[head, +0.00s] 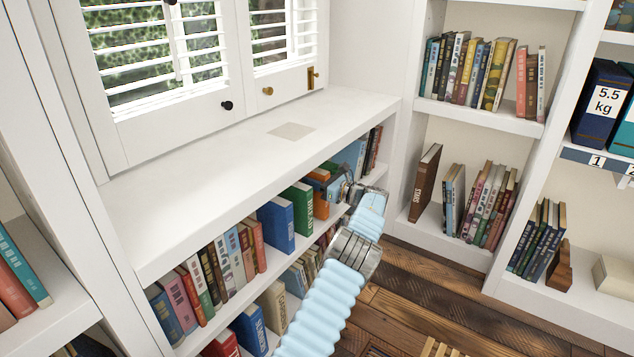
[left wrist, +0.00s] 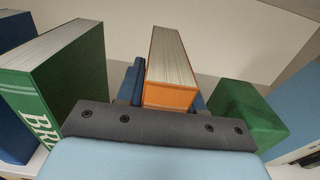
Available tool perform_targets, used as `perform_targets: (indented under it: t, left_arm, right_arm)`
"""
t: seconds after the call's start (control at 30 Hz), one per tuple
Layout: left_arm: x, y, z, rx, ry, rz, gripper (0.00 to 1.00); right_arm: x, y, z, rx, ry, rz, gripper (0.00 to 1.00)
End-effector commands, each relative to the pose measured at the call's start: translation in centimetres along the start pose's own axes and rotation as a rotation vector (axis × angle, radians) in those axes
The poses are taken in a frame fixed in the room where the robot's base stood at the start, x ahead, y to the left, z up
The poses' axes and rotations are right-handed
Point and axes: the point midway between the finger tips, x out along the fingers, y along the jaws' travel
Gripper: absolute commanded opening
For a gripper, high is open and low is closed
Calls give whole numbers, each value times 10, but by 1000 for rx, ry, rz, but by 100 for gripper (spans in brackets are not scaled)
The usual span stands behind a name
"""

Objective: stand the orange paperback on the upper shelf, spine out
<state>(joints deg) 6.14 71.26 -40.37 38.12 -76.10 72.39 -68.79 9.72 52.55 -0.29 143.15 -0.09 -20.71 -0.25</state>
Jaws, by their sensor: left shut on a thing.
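The orange paperback (head: 321,207) is upright in the upper shelf (head: 264,274) of the low bookcase under the window. My left gripper (head: 322,187) reaches into that shelf and is shut on it, partly covering it in the head view. In the left wrist view the orange paperback (left wrist: 168,97) shows its page edges on top and a narrow orange face toward my gripper. I cannot tell whether its bottom touches the shelf board. My right gripper is not in view.
A green book (head: 297,208) and a blue book (head: 277,224) stand left of the paperback. A green block-like thing (left wrist: 245,115) is close on the right in the left wrist view. The white sill (head: 240,155) overhangs the shelf. More books fill the lower shelf.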

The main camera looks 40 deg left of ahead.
Motion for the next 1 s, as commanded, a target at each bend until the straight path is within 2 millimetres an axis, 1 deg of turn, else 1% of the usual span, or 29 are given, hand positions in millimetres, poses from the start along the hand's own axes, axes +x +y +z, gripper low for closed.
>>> perform_targets:
  t: [0.27, 0.57, 0.6, 0.7, 0.77, 1.0]
  left_arm:
    - [0, 0, 1, -1, -1, 0, 0]
    - [0, 0, -4, -1, -2, 0, 0]
    - [0, 0, -3, -1, -2, 0, 42]
    - [0, 0, -4, -1, -1, 0, 58]
    - [0, 0, -4, -1, -1, 0, 66]
    - [0, 0, -5, 1, 1, 0, 66]
  right_arm:
    - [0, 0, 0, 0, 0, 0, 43]
    - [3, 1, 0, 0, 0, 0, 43]
    - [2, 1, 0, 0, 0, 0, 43]
    - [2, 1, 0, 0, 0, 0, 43]
    - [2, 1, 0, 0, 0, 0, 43]
    - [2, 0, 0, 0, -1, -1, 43]
